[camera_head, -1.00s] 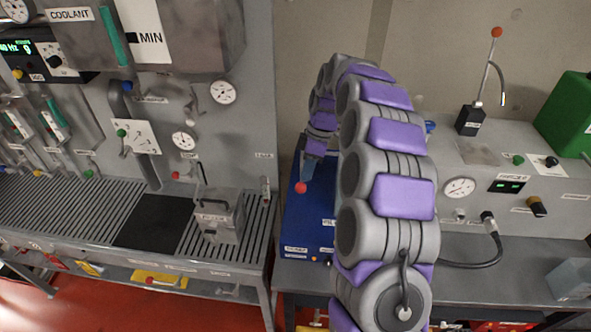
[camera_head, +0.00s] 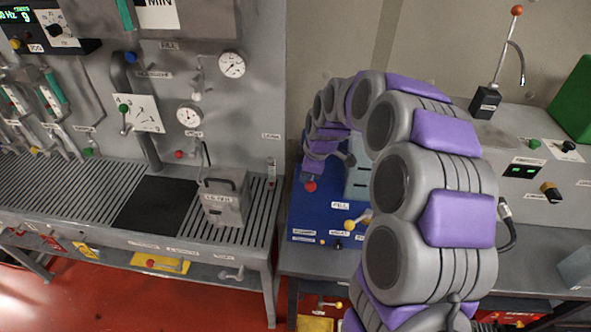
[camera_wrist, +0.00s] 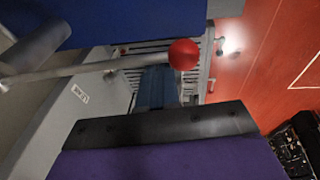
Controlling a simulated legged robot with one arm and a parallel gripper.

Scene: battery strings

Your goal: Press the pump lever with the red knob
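The red knob (camera_head: 310,186) shows at the left side of the blue unit (camera_head: 318,218) on the middle bench. In the wrist view the red knob (camera_wrist: 183,54) sits at the end of a grey lever rod (camera_wrist: 85,69) that comes in from the left. My gripper (camera_head: 313,168) is just above the knob, at the end of the curled arm. In the wrist view its blue-grey finger (camera_wrist: 158,88) shows just below the knob in the picture; contact is unclear. Nothing is seen held. The arm hides part of the blue unit, and the jaw opening cannot be made out.
A yellow-knobbed handle (camera_head: 350,224) is on the blue unit's front. A grey filter box (camera_head: 224,200) stands on the slatted left bench. An upright lever with an orange-red ball (camera_head: 516,10) stands on the right console.

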